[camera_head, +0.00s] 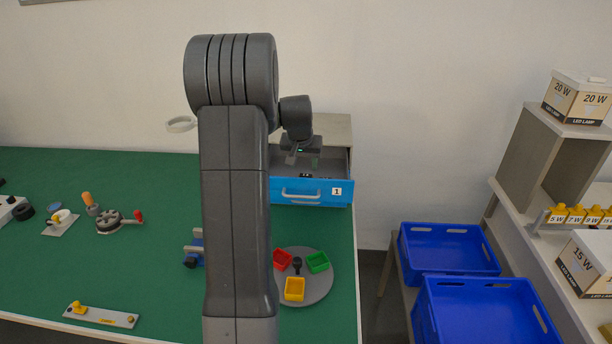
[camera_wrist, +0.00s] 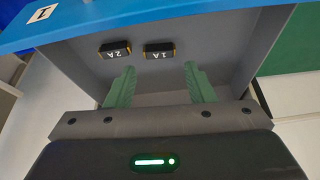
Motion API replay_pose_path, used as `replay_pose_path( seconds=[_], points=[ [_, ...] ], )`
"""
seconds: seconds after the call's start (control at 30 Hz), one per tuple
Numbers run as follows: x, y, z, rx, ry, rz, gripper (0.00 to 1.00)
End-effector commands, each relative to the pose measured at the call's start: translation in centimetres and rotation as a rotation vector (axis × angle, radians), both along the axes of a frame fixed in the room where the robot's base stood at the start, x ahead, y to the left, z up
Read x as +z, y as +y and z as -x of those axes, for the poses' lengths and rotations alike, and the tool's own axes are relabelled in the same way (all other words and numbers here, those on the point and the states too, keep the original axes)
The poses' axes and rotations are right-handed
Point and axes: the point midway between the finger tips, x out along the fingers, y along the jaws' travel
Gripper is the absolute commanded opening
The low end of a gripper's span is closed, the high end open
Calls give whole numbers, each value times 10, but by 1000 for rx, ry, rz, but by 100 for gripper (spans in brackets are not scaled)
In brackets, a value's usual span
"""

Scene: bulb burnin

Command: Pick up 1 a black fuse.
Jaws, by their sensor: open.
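Two black fuses with yellowish ends lie apart on the grey floor of the open drawer. In the wrist view, upside down, the 1A fuse (camera_wrist: 159,50) is to the right of the 2A fuse (camera_wrist: 115,50). My gripper (camera_wrist: 160,68) is open and empty, its green fingers pointing into the drawer. The 1A fuse appears just beyond the gap between the fingertips, and the 2A fuse beyond the left finger. In the head view my gripper (camera_head: 303,160) is over the drawer, whose blue front (camera_head: 312,192) bears a label 1; the fuses are too small there to read.
The drawer walls (camera_wrist: 232,45) stand close around the fingers. A round grey tray (camera_head: 318,286) with red, green and yellow bins is in front of the drawer on the green table. Blue crates (camera_head: 450,250) and a shelf with lamp boxes (camera_head: 578,98) are on the right.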

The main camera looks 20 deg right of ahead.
Motion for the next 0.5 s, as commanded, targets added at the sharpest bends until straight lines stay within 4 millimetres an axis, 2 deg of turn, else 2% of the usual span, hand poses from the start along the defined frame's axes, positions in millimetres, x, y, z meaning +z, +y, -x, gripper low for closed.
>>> replay_pose_path(
  seconds=[0.27,0.5],
  points=[
    [-16,-4,-5,0,2,-1,49],
    [-44,-10,-15,0,3,-2,49]
  ],
)
